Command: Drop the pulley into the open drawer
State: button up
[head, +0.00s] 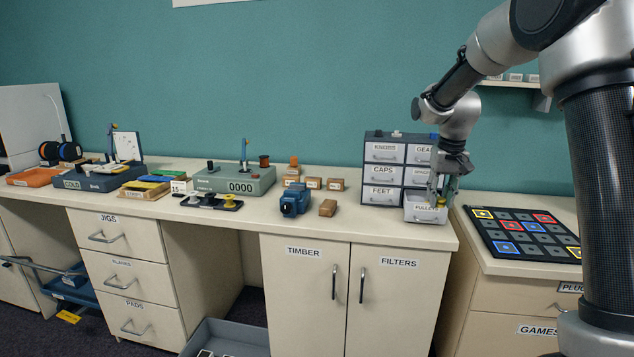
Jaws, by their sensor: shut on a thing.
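The open drawer (418,213), labelled PULLEYS, is pulled out at the bottom right of a small dark cabinet (370,150) on the counter. My gripper (441,200) points down over this drawer. It is shut on a small yellow pulley (441,204), which sits between the fingertips at or just above the drawer's opening. I cannot tell whether the pulley is below the drawer's rim. The drawer's inside is mostly hidden by its front and my gripper.
Closed drawers marked KNOBS, CAPS and FEET fill the cabinet's left column. A dark board with coloured squares (522,232) lies on the right counter.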

jog(key=s+a+f, duration=0.2)
jog(key=f, duration=0.5)
jog(key=s+a+f, duration=0.1)
jog(key=a+f, duration=0.1)
jog(key=f, duration=0.5)
jog(key=shift+s+f+n, duration=0.35)
jog(key=shift+s+n, duration=0.05)
jog(key=shift+d, duration=0.1)
